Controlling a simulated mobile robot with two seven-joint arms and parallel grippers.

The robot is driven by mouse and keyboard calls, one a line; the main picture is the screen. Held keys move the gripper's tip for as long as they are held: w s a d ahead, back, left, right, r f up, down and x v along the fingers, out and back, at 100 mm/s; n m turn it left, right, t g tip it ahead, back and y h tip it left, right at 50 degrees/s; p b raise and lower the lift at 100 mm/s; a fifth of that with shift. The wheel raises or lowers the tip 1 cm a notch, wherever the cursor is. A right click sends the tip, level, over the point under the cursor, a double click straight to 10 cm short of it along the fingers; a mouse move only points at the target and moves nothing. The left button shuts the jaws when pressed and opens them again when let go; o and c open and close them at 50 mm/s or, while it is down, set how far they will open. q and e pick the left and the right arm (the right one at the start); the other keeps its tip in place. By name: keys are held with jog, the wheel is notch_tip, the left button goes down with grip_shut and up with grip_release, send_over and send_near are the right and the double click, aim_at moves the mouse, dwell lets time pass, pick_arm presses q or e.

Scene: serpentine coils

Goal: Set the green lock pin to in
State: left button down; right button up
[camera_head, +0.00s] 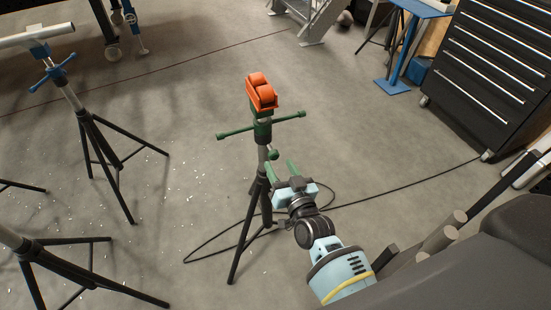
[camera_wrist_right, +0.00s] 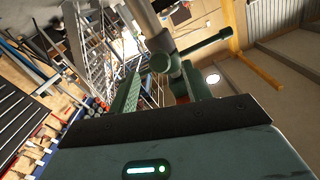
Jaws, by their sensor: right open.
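A tripod stand with a green collar (camera_head: 262,132) and a green cross handle (camera_head: 289,119) carries an orange roller head (camera_head: 261,92). The green lock pin shows as a small round knob (camera_head: 273,154) on the stand's post, below the cross handle. My right gripper (camera_head: 282,170) is open and empty, with its green fingers just below and beside the knob. In the right wrist view, a round green end (camera_wrist_right: 160,63) lies near the tips of my two fingers (camera_wrist_right: 162,85). I cannot tell whether the pin is in or out. My left gripper is not in view.
Another tripod with a blue handle and a pipe (camera_head: 36,36) stands at the left. A black cable (camera_head: 405,184) lies on the floor around the stand's legs. A black drawer cabinet (camera_head: 490,60) and a blue stand (camera_head: 420,8) are at the upper right. Floor between them is open.

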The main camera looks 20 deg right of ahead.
aim_at(275, 158)
jog(key=shift+w, duration=1.9)
grip_shut()
